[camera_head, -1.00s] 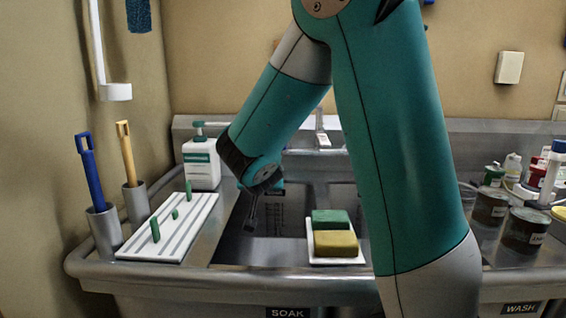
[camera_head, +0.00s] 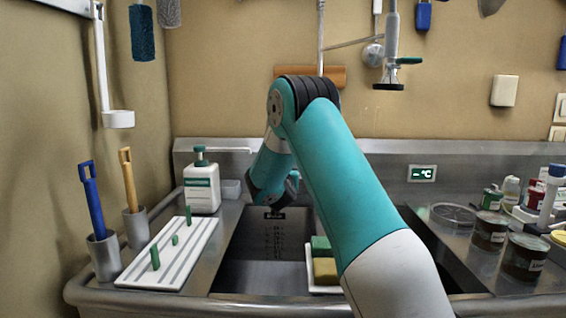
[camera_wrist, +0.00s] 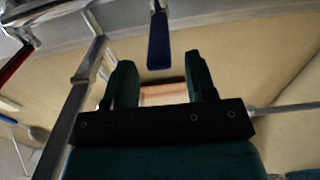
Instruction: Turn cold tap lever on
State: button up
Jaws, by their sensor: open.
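In the wrist view a dark blue flat lever (camera_wrist: 158,42) on a short metal stem hangs at the top centre and looks like the cold tap lever. A red lever (camera_wrist: 14,62) shows at the left edge. My gripper (camera_wrist: 160,78) is open and empty, its two dark green fingers apart. In the picture the blue lever lies between and just above the fingertips; I cannot tell the depth gap, and no contact shows.
The sink (camera_head: 255,250) lies below my arm. A soap bottle (camera_head: 201,185) and a striped white rack (camera_head: 170,255) stand left. Green and yellow sponges (camera_head: 325,270) sit on a white tray. Several jars (camera_head: 525,255) crowd the right. A wall sprayer (camera_head: 390,55) hangs above.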

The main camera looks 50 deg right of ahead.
jog(key=shift+p+x, duration=0.45)
jog(key=shift+x, duration=1.75)
jog(key=shift+c, duration=0.5)
grip_shut()
jog(key=shift+f, duration=0.1)
